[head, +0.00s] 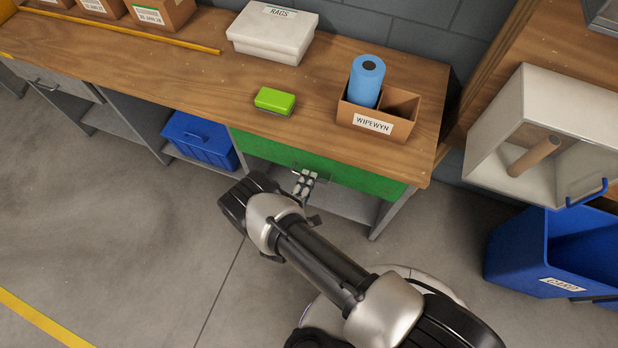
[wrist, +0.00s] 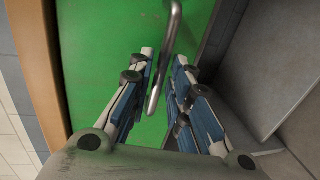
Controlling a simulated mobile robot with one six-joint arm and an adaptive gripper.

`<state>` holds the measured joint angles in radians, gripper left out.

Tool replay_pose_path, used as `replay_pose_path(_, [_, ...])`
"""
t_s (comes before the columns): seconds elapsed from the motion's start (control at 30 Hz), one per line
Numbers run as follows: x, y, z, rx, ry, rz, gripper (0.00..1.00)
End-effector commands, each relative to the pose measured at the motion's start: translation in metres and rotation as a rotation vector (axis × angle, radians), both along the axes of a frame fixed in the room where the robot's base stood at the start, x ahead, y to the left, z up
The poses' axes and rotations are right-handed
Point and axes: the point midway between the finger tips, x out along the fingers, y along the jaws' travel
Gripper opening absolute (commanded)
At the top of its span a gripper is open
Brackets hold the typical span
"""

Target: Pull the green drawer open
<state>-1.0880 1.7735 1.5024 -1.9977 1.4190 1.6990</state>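The green drawer (head: 365,179) is under the wooden workbench top, and its front looks flush with the bench, so it appears closed. Its green front (wrist: 95,60) fills much of the wrist view. A metal bar handle (wrist: 166,62) stands out from that front. My gripper (head: 305,184) is at the drawer front in the head view. In the wrist view my gripper (wrist: 163,68) is open, with one finger on each side of the handle. Gaps show between the fingers and the bar, and I see no clear grip on it. My arm hides part of the space below the drawer.
On the workbench (head: 200,62) are a green sponge (head: 275,100), a cardboard caddy (head: 376,123) with a blue roll (head: 366,80), and a white rags box (head: 272,34). A blue bin (head: 202,142) sits under the bench; another (head: 545,255) stands right. Open floor lies in front.

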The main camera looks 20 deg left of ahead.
Motion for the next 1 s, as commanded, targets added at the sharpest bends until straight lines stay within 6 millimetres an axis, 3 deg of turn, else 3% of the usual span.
replay_pose_path(0.2, [0.018,-0.001,-0.004,0.000,0.000,0.000,0.18])
replay_pose_path(0.5, [0.020,-0.001,-0.004,-0.001,0.000,0.001,0.18])
replay_pose_path(0.77, [0.019,-0.001,-0.004,-0.001,0.000,0.001,0.01])
replay_pose_path(1.0, [0.019,-0.001,-0.004,-0.001,0.000,0.001,0.00])
